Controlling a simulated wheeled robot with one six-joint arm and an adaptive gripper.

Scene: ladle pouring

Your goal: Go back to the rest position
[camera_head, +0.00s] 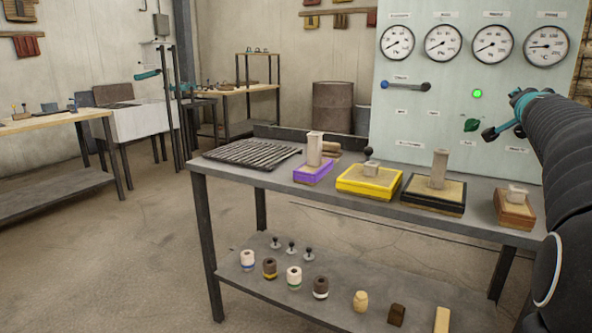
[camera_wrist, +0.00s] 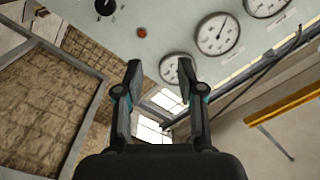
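My gripper (camera_head: 509,114) is at the right in the head view, in front of the grey gauge panel (camera_head: 440,155) and above the right end of the workbench. In the wrist view my gripper (camera_wrist: 157,75) has its two dark fingers spread apart with nothing between them. Behind the fingers the wrist view shows gauges (camera_wrist: 218,34) on the panel. My black arm fills the right edge of the head view. No ladle can be made out in either view.
The workbench (camera_head: 400,212) carries a grill rack (camera_head: 252,153), a purple mould box (camera_head: 313,171), a yellow mould box (camera_head: 369,181), a black one (camera_head: 434,193) and a brown one (camera_head: 515,208). Its lower shelf (camera_head: 330,285) holds several small parts. The floor at left (camera_head: 110,255) is clear.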

